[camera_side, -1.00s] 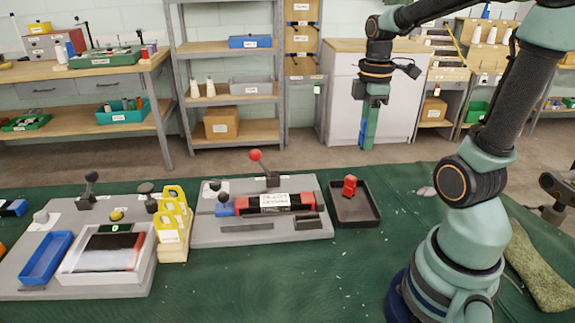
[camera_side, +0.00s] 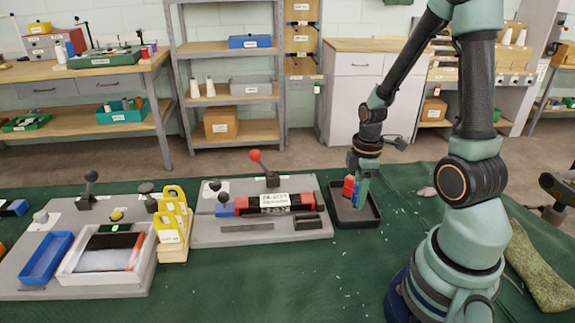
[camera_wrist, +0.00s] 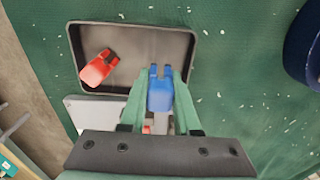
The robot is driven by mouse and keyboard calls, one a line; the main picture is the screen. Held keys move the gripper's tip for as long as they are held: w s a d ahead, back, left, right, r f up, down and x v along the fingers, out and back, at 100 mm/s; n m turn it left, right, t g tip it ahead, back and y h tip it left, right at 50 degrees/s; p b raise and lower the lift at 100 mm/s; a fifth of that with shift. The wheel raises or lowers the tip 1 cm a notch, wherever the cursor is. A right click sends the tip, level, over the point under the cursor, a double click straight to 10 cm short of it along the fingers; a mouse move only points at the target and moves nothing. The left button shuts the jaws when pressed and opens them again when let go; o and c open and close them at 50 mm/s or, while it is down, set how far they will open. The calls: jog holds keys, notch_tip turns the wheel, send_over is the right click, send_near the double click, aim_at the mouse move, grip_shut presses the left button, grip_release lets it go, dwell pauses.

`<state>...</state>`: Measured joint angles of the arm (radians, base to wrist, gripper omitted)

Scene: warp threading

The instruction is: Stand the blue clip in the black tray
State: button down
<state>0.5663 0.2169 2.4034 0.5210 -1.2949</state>
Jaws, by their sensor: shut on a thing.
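My gripper (camera_wrist: 160,100) is shut on the blue clip (camera_wrist: 161,91), which sits between the two green fingers in the wrist view. The clip's forked end points into the black tray (camera_wrist: 148,45), at the tray's lower right in that view. In the side view my gripper (camera_side: 358,188) is low at the black tray (camera_side: 366,221), pointing down, beside the red clip (camera_side: 349,187). Whether the blue clip touches the tray floor I cannot tell. The red clip (camera_wrist: 97,68) is in the left part of the tray in the wrist view.
Left of the tray is a grey fixture board (camera_side: 235,236) with a red-knobbed lever (camera_side: 255,156) and a red-black bundle. Yellow holders (camera_side: 173,235) and a blue tray (camera_side: 46,257) are further left. The tray's right part and the green cloth in front look clear.

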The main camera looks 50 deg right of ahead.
aim_at(356, 216)
jog(key=shift+f, duration=1.8)
jog(key=c, duration=0.6)
grip_release()
jog(key=shift+f, duration=0.1)
jog(key=shift+c, duration=0.2)
notch_tip(356, 216, up, 12)
jog(key=shift+r, duration=0.1)
jog(key=w+a+r+m+t, duration=0.4)
jog(key=a+r+m, duration=0.4)
jog(key=a+r, duration=0.4)
jog(key=a+t, duration=0.1)
jog(key=a, duration=0.2)
jog(key=shift+a+t, duration=0.3)
jog(key=shift+a, duration=0.05)
